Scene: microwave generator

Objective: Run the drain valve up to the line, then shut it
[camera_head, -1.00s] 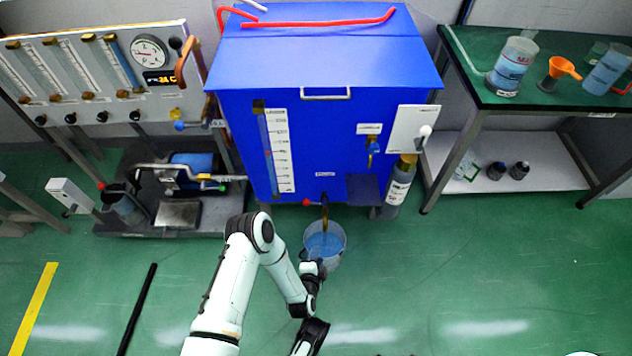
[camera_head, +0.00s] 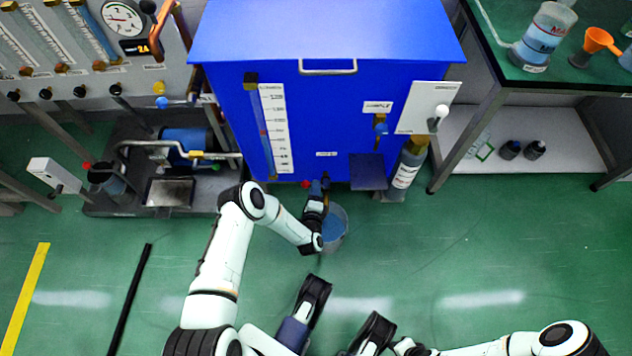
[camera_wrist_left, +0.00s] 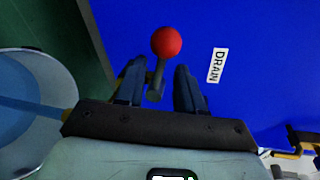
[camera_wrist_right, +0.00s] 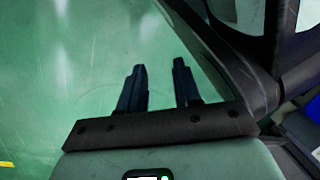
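The drain valve's lever with a red ball knob (camera_wrist_left: 166,42) shows in the left wrist view, beside the DRAIN label (camera_wrist_left: 217,65) on the blue tank (camera_head: 320,40). My left gripper (camera_wrist_left: 160,78) is open, with its fingers on either side of the lever; contact is unclear. In the head view the left gripper (camera_head: 318,190) covers most of the valve. A clear bucket (camera_head: 344,236) with blue liquid stands below; the left wrist view shows a blue stream (camera_wrist_left: 30,107) from the brass spout. Its line cannot be made out. My right gripper (camera_wrist_right: 158,85) is open and empty above the floor.
A sight gauge (camera_head: 273,130) with a red mark is on the tank front. A pump skid (camera_head: 180,165) stands left, and a grey cylinder (camera_head: 405,170) stands right of the drain. A green-topped bench (camera_head: 540,85) is at the right.

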